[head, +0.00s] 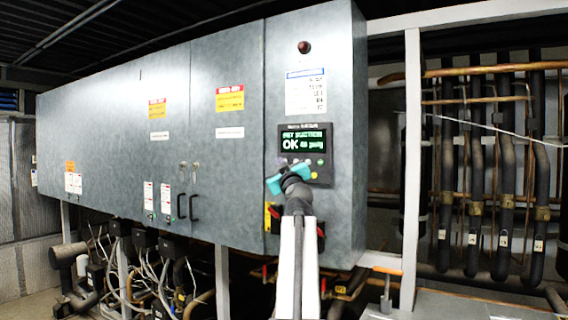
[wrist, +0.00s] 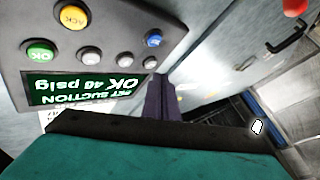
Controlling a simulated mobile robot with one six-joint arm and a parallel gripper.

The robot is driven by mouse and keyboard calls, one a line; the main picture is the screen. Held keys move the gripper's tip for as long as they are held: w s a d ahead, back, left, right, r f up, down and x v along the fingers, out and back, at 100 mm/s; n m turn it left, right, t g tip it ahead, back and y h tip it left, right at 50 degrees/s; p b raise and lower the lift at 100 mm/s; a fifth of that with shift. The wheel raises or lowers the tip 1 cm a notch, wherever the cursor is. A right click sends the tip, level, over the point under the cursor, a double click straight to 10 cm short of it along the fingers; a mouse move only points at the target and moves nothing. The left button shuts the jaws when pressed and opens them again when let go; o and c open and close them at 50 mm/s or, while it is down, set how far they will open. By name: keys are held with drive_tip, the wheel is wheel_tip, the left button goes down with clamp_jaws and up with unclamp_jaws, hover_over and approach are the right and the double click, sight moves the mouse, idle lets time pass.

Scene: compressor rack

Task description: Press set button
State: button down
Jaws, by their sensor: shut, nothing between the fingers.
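The control panel (head: 325,176) is on the front of the grey cabinet. Its green-lit display (head: 304,142) reads OK and what looks like 46 psig. In the wrist view, where the panel appears upside down, the display (wrist: 85,88) sits beside a green OK button (wrist: 40,52), a yellow ACK button (wrist: 74,16), a blue button (wrist: 154,40) and several grey buttons (wrist: 89,55). I cannot read which one is the set button. My teal gripper (head: 286,178) is in front of the panel's lower left. Its dark fingers (wrist: 161,88) are shut and empty, near the blue button; contact cannot be told.
A red-brown lamp (head: 304,47) and a white label (head: 306,92) are above the panel. Black door handles (head: 193,206) stick out to the left. A white frame post (head: 411,170) and vertical pipes (head: 476,170) stand to the right. Cables and pipes hang below the cabinet.

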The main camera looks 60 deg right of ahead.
drive_tip(key=shift+d+b, duration=0.8)
drive_tip(key=shift+b, duration=0.8)
idle(1.6)
drive_tip(key=shift+a, duration=0.1)
idle(0.4)
drive_tip(key=shift+a, duration=0.7)
drive_tip(key=shift+a, duration=0.1)
drive_tip(key=a+p, duration=0.2)
drive_tip(key=a, duration=0.2)
drive_tip(key=shift+a, duration=0.4)
drive_tip(key=shift+w, duration=0.1)
idle(0.8)
